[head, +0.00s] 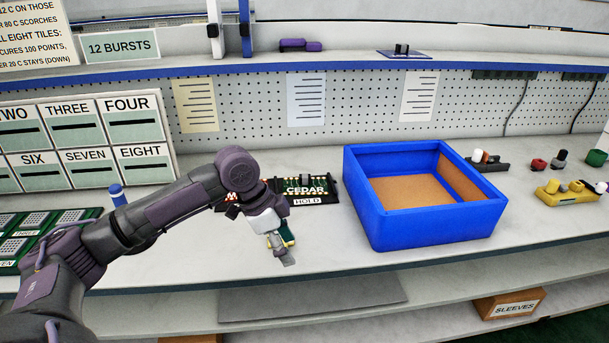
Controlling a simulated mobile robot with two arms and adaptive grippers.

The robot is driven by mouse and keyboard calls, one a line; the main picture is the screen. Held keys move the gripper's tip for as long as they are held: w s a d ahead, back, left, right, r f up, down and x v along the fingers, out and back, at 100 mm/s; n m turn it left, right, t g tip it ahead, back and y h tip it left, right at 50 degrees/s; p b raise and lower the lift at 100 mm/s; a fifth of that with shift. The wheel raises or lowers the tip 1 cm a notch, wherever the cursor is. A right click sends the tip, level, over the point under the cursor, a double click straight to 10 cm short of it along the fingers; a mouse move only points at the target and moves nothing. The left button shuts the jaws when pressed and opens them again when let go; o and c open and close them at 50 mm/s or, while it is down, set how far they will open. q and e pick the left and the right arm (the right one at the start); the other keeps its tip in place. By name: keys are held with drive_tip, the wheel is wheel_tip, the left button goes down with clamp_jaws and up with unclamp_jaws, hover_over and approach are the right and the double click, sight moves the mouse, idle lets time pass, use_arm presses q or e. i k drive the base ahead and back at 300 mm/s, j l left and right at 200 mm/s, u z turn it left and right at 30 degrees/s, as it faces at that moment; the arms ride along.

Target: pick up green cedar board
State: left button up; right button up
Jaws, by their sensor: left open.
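The green cedar board (306,188) lies on the bench in a black holder, with the word CEDAR on it and a HOLD label (306,201) at its front edge. My left gripper (284,247) reaches in from the left and is open, just in front of and to the left of the board. The gripper and wrist hide the board's left part. A small green and yellowish piece shows beside the fingers; I cannot tell what it is. My right gripper is not in view.
A blue open box (377,228) stands right of the board. Numbered tiles (40,238) lie at the left, near a blue-capped bottle (118,196). Yellow and red parts (566,193) sit at the far right. The bench front between gripper and box is clear.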

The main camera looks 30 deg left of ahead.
sight(306, 184)
drive_tip(key=i+j, duration=1.2)
drive_tip(key=i, duration=0.1)
